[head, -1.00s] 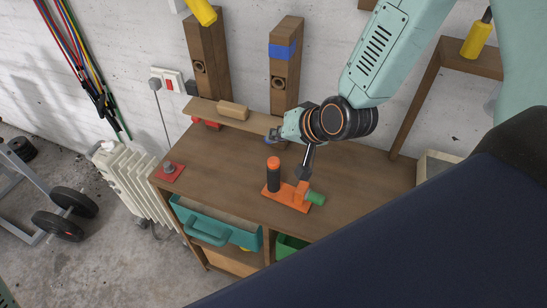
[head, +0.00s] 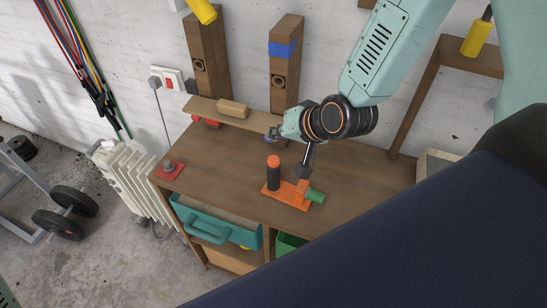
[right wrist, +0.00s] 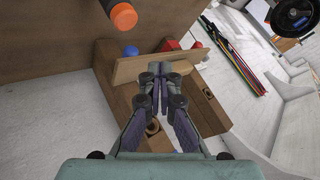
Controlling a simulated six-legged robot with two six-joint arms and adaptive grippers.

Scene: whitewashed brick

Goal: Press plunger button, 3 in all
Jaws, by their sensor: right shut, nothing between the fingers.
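A black upright post with an orange cap (head: 273,170) stands on an orange base (head: 287,195) on the bench. A green cylinder (head: 315,196) sits at the base's right end. A red plate with a grey knob (head: 168,168) lies at the bench's left corner. I cannot tell for certain which of these is the plunger button. My right gripper (head: 271,134) is shut and empty, above the back of the bench, behind and apart from the orange cap. The cap also shows at the top of the right wrist view (right wrist: 124,15). My left gripper is out of view.
A board with a wooden block (head: 233,109) crosses the back of the bench (head: 225,160), near two wooden posts (head: 285,70). A red item (right wrist: 168,44) and a blue one (right wrist: 130,51) are partly hidden by the board. A teal bin (head: 215,226) sits below. The bench's left-middle is clear.

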